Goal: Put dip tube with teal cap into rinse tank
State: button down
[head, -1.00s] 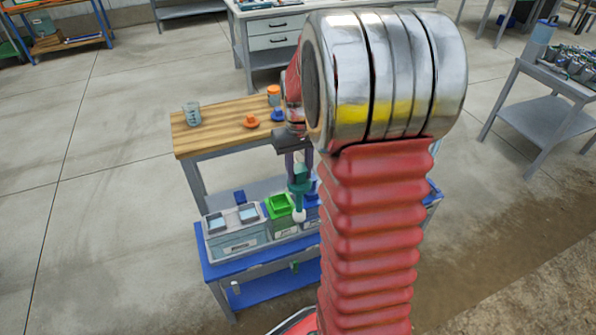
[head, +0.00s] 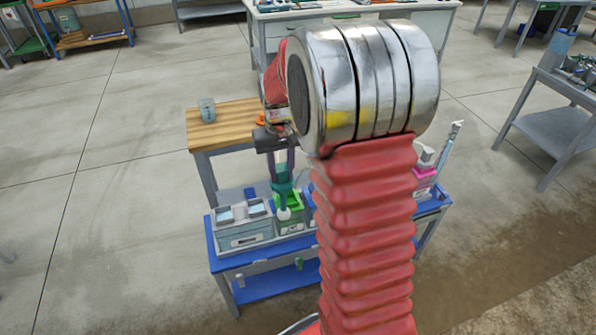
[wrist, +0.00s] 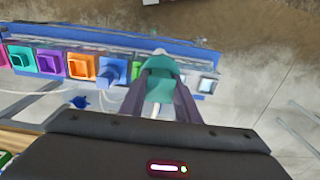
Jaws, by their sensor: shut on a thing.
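My gripper (head: 283,172) is shut on the dip tube with the teal cap (head: 282,186), which hangs below the fingers with a white rounded end. The teal cap also shows between the fingers in the wrist view (wrist: 160,86). In the head view the tube overlaps the green tank (head: 296,199); its height above it is hard to tell. The pale grey tank (head: 243,235), with two light openings, stands at the left end of the blue bench and looks like the rinse tank, but its label is unreadable. In the wrist view this tank (wrist: 207,85) is right of the cap.
A blue bench (head: 225,262) carries the tank row. A wooden-topped table (head: 225,128) with a beaker (head: 207,109) stands behind. My arm hides the row's middle.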

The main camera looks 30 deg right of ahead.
jog(key=w+a+f+n, duration=0.1)
jog(key=w+a, duration=0.1)
jog(key=a, duration=0.6)
jog(key=w+a+f+n, duration=0.1)
jog(key=w+a, duration=0.2)
jog(key=a, duration=0.4)
jog(key=shift+a+f+n, duration=0.3)
jog(key=shift+a+n, duration=0.1)
